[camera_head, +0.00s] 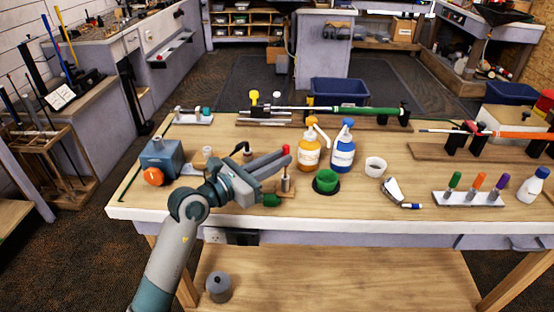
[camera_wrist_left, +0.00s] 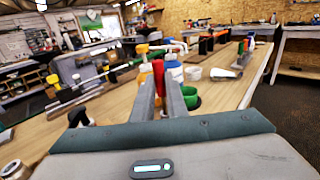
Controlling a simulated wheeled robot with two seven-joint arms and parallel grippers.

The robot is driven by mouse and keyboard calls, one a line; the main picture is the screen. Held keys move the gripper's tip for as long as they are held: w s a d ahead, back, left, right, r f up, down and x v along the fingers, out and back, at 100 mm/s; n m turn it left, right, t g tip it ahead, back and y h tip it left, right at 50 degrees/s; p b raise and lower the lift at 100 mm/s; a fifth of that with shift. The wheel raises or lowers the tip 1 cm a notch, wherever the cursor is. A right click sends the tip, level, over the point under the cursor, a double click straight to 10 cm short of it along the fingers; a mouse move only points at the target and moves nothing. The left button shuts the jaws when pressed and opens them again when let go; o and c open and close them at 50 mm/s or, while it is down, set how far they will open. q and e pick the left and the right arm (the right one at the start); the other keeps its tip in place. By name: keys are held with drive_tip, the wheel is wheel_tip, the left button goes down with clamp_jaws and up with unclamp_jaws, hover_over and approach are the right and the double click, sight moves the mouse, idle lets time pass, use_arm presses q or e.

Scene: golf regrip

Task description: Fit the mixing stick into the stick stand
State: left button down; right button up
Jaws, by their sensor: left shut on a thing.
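The mixing stick, with a red upper part (camera_head: 286,149), stands roughly upright at the tips of my left gripper (camera_head: 278,162). The gripper is shut on it. In the left wrist view the red stick (camera_wrist_left: 158,76) shows between the two grey fingers. A small stand with a grey metal socket (camera_head: 287,185) on a wooden base is directly below the stick, near the front of the bench. The fingers partly hide the stick, so I cannot tell whether its lower end is inside the socket. My right gripper is not in view.
A green cup (camera_head: 326,182), an orange pump bottle (camera_head: 309,152) and a blue-capped bottle (camera_head: 343,150) stand close to the right. A grey-blue box with an orange knob (camera_head: 153,176) is at left. A clamped club (camera_head: 340,110) lies behind.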

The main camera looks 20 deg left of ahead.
use_arm(q)
drive_tip(key=shift+f+b, duration=0.3)
drive_tip(key=shift+f, duration=0.2)
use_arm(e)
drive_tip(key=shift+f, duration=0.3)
use_arm(q)
drive_tip(key=c, duration=1.7)
unclamp_jaws()
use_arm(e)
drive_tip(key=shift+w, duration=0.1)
